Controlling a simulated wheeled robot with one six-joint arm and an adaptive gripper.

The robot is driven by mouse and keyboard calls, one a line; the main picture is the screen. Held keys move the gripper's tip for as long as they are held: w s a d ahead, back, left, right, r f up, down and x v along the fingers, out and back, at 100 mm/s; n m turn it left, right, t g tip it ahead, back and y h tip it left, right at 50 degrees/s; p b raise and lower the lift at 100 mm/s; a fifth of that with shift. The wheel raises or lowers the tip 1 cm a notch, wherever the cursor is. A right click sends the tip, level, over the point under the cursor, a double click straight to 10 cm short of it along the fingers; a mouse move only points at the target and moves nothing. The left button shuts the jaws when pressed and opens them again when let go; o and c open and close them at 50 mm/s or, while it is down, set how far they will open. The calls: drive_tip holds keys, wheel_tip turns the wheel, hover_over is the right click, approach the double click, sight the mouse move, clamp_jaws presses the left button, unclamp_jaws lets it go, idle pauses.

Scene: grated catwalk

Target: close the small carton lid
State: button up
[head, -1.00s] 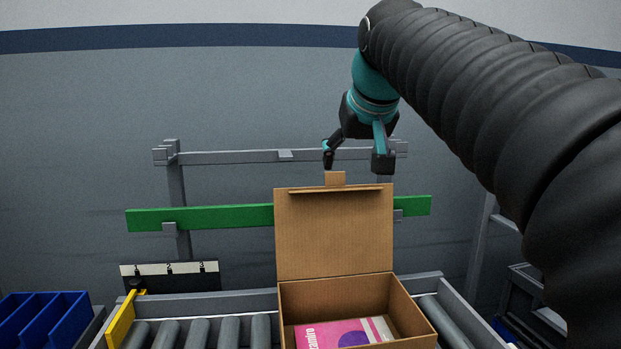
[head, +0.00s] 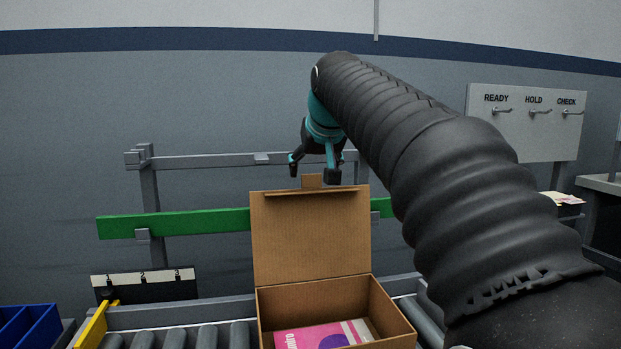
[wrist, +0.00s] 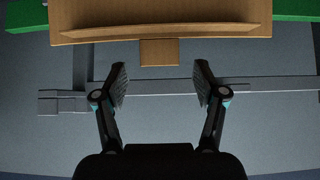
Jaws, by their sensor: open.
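The small carton (head: 335,300) sits on a roller conveyor, with a pink and white box (head: 322,336) inside it. Its lid (head: 311,236) stands upright at the back, open, with a small tab (head: 311,181) at its top edge. My gripper (head: 314,173) is open, fingers pointing down, just above the lid's top edge around the tab's level. In the wrist view, the open fingers (wrist: 160,82) are spread apart, with the lid's tab (wrist: 159,52) between and beyond their tips. The lid (wrist: 160,31) fills the top of that view. I see no contact.
A grey rail frame with a green bar (head: 172,223) stands behind the carton. Conveyor rollers (head: 205,335) lie to its left, beside a yellow guide (head: 92,328) and a blue bin (head: 30,328). A panel with hooks (head: 528,122) is at right.

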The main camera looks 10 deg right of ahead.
sight(311, 175)
drive_tip(key=shift+x, duration=1.65)
clamp_jaws()
